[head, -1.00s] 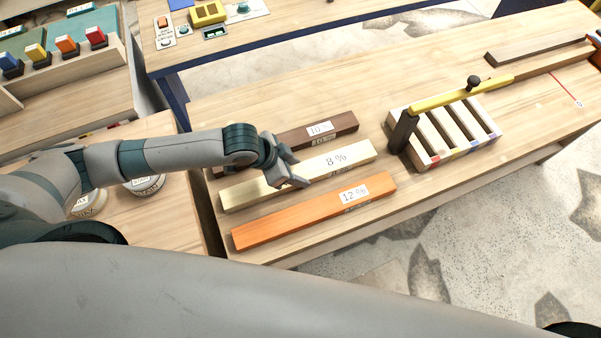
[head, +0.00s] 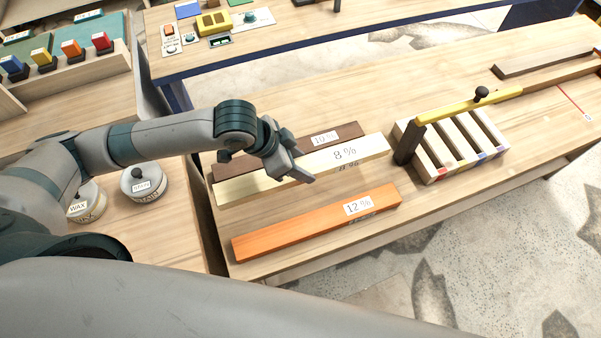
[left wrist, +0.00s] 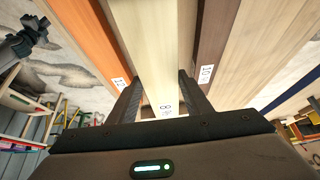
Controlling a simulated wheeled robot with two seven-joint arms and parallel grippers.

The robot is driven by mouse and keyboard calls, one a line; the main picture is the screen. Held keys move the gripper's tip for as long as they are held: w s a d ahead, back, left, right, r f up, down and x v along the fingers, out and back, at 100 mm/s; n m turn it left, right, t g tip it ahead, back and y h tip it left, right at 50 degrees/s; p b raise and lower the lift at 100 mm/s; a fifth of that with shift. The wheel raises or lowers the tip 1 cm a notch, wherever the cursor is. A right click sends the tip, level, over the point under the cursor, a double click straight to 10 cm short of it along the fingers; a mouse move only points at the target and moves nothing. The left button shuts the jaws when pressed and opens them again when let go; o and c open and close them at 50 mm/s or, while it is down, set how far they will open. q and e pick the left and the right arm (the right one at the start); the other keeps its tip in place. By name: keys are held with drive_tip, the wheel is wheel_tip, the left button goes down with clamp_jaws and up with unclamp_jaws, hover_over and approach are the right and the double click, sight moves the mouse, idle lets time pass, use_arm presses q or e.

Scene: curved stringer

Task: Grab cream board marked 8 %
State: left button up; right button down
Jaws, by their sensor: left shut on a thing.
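The cream board marked 8 % (head: 358,153) lies between the brown board marked 10 % (head: 345,133) and the orange board marked 12 % (head: 320,223). It looks raised above the bench and hides part of the brown board. My left gripper (head: 297,172) is shut on the cream board near its middle. In the left wrist view the cream board (left wrist: 158,60) runs between my two fingers.
A slotted rack (head: 455,150) with pale slats and a yellow bar (head: 465,105) stands right of the boards. WAX (head: 85,205) and STAIN (head: 145,183) tins stand at left on another bench. The front right of the bench is clear.

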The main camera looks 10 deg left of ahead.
use_arm(q)
drive_tip(key=shift+r, duration=0.85)
